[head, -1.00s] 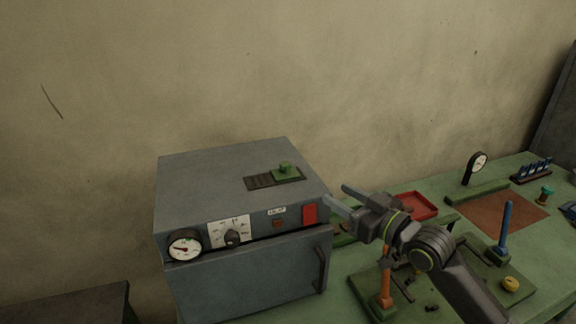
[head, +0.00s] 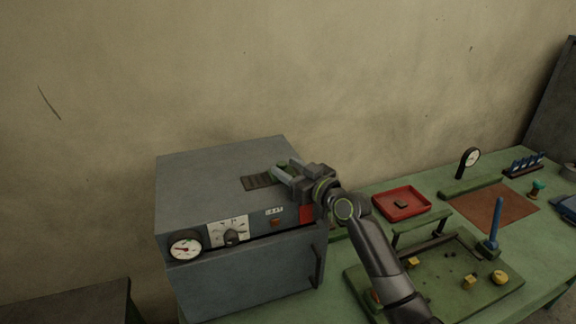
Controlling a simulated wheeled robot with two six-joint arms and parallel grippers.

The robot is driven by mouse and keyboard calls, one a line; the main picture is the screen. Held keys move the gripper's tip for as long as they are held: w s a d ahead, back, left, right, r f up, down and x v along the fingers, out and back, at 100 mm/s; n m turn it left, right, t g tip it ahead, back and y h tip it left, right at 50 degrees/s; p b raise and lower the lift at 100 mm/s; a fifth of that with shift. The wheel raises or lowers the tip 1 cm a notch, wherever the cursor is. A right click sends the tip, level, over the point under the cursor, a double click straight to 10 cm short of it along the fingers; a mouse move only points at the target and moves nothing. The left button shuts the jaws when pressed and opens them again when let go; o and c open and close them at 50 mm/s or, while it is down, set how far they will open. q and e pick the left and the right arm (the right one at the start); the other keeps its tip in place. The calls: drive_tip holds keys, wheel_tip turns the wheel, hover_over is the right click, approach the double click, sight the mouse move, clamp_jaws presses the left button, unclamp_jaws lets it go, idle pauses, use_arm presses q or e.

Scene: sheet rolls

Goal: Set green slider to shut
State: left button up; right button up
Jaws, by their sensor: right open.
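The green slider (head: 285,168) sits at the right end of a dark slotted vent plate (head: 258,182) on top of a grey oven-like box (head: 205,185). My right gripper (head: 284,171) is over the box's top right, its open jaws at the slider, with fingers on either side of it. The gripper partly hides the slider and the plate's right end; I cannot tell whether the fingers touch it. My left gripper is not in view.
The box front has a gauge (head: 185,248), a dial (head: 231,238) and a door handle (head: 317,266). On the green bench (head: 355,258) to the right are a red tray (head: 415,211), a green board with pegs and yellow pieces, and a standing gauge (head: 469,158).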

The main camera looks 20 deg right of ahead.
drive_tip(key=shift+w+a, duration=0.1)
drive_tip(key=shift+w, duration=0.15)
drive_tip(key=shift+c, duration=0.3)
clamp_jaws()
